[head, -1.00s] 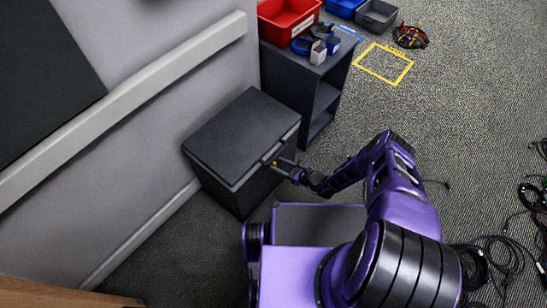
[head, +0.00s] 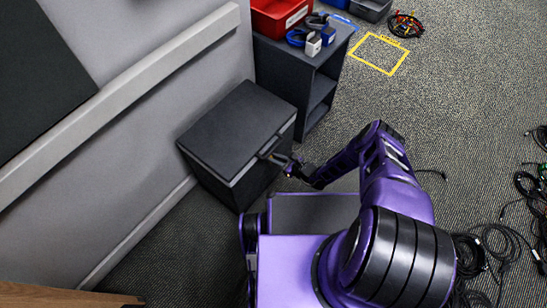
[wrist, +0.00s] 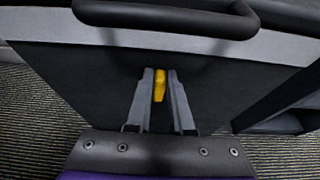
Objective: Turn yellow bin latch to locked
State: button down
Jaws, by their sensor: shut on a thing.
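The dark bin (head: 238,135) with a closed lid stands on the carpet against the wall. Its yellow latch (wrist: 160,86) shows in the wrist view on the bin's front, below the lid's grey rim. The latch points roughly straight down, with its lower end between my fingers. My gripper (wrist: 160,88) is shut on the latch, one finger on each side. In the head view my gripper (head: 285,163) reaches the bin's front from the right, and the latch is hard to make out there. The lid's black handle bar (wrist: 168,17) is just above my fingers.
A dark shelf unit (head: 290,75) stands just behind the bin, with a red tray (head: 277,17) and small boxes on top. A yellow floor outline (head: 379,54) lies at the upper right. Black cables (head: 500,240) lie on the carpet at right.

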jog(key=m, duration=0.1)
jog(key=m+g, duration=0.1)
jog(key=y, duration=0.1)
jog(key=shift+w+d+f+m+g, duration=0.15)
jog(key=shift+d+f+m+g, duration=0.15)
jog(key=shift+m+g, duration=0.1)
jog(key=shift+w+r, duration=0.1)
jog(key=shift+w, duration=0.05)
dwell(0.3)
jog(key=c, duration=0.8)
grip_release()
jog(key=shift+r, duration=0.1)
jog(key=shift+d, duration=0.1)
